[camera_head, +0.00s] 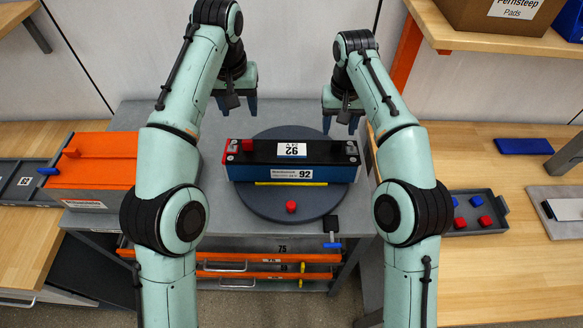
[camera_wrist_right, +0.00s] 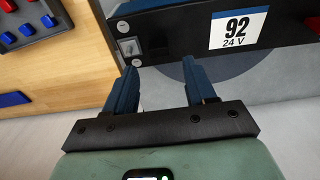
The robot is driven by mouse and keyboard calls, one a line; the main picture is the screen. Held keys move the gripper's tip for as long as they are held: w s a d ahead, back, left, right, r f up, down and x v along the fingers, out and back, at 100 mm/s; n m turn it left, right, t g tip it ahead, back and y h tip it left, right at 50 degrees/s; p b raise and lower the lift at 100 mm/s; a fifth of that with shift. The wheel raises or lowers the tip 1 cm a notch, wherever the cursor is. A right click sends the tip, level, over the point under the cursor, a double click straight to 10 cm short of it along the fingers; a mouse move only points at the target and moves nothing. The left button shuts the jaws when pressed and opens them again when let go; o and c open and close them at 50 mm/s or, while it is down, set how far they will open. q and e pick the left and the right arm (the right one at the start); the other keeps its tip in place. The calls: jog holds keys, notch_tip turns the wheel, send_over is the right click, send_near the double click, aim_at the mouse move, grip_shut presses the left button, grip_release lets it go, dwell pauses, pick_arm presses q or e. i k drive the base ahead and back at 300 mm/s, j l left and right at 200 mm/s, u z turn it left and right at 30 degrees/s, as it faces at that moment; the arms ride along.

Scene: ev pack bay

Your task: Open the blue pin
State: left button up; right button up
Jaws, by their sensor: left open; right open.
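A blue pin (camera_head: 332,245) sticks out from a small black block (camera_head: 331,225) at the front right edge of the round grey turntable (camera_head: 262,208). A black and blue battery module (camera_head: 270,172) labelled 92 lies on the turntable. My left gripper (camera_head: 238,104) is open and empty above the back left of the turntable, far from the pin. My right gripper (camera_head: 342,122) is open and empty behind the module's right end. In the right wrist view its fingers (camera_wrist_right: 160,80) point toward the module (camera_wrist_right: 180,42), with nothing between them. The pin is not in that view.
A red cap (camera_head: 291,207) lies on the turntable's front. An orange box (camera_head: 97,158) stands left. On the right bench are a grey tray (camera_head: 488,227) with red and blue pieces and a blue block (camera_head: 524,146). Orange drawers (camera_head: 275,258) sit below the table.

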aim_at(333, 245)
jog(key=k+l, duration=0.15)
jog(key=k, duration=0.3)
jog(key=k+l, duration=0.5)
jog(key=k, duration=0.5)
